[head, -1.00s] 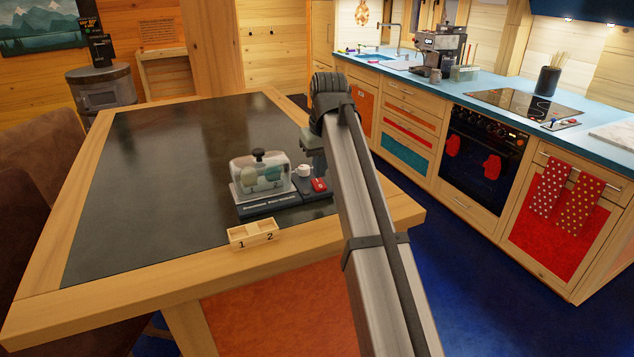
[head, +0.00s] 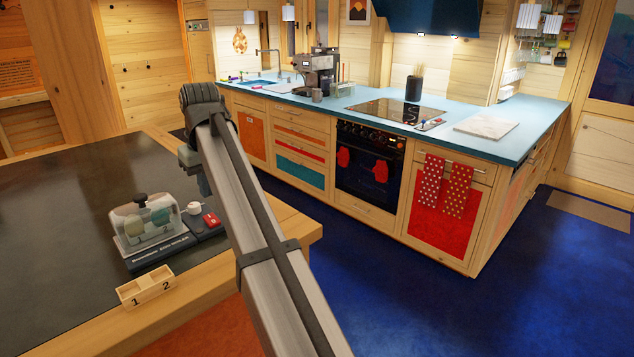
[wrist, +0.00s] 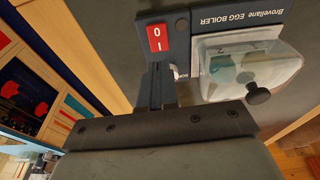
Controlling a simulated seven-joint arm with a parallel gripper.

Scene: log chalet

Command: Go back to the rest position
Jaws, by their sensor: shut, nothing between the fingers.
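My gripper (wrist: 155,87) shows in the wrist view as dark fingers close together, with nothing between them. It hangs above the dark table top, beside the egg boiler (wrist: 214,62) and its red switch (wrist: 158,38). In the head view my arm reaches up the middle, and the fingers are mostly hidden behind its end.
A wooden tray (head: 146,288) marked 1 and 2 sits at the front edge of the table (head: 60,210). Beyond is a kitchen counter (head: 548,106) with a coffee machine (head: 318,72), hob (head: 393,112) and oven (head: 367,170). The blue floor (head: 400,310) between is clear.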

